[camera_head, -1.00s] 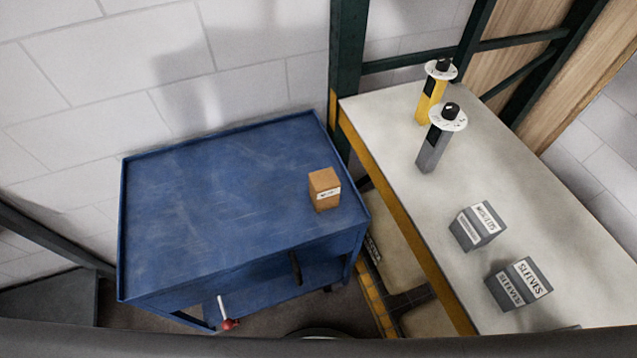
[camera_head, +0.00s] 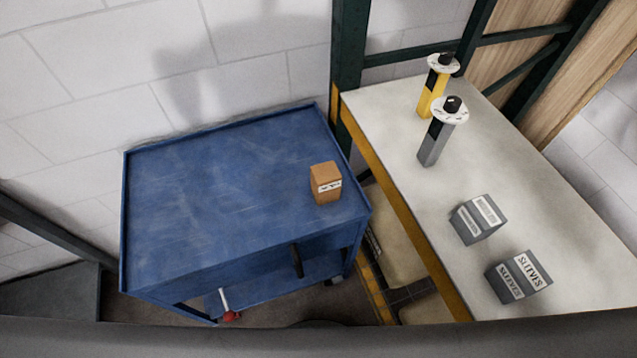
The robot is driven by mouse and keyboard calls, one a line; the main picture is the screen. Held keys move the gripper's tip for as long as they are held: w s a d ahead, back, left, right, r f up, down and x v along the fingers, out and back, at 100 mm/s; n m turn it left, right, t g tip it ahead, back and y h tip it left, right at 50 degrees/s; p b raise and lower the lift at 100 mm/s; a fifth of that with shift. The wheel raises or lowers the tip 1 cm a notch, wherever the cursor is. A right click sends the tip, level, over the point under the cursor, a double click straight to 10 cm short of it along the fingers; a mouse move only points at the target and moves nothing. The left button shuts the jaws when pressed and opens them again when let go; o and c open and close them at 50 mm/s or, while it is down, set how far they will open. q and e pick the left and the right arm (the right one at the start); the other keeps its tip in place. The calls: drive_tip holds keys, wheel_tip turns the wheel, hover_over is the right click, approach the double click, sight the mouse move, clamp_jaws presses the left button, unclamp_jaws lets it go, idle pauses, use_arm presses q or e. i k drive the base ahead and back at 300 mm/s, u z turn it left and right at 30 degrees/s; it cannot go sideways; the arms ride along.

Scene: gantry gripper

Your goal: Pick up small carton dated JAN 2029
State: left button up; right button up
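A small brown carton (camera_head: 325,180) with a white label on its front stands upright on the blue cart top (camera_head: 220,195), near the cart's right edge. The label's print is too small to read, so I cannot tell its date. Neither of my grippers shows in the head view.
A pale workbench (camera_head: 480,160) with a yellow edge stands right of the cart. On it are a yellow post (camera_head: 432,92), a grey post (camera_head: 433,145), a grey labelled box (camera_head: 477,221) and a grey SLEEVES box (camera_head: 519,278). Most of the cart top is clear.

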sight(325, 178)
drive_tip(key=u, duration=0.25)
drive_tip(key=k, duration=1.1)
drive_tip(key=z, duration=1.45)
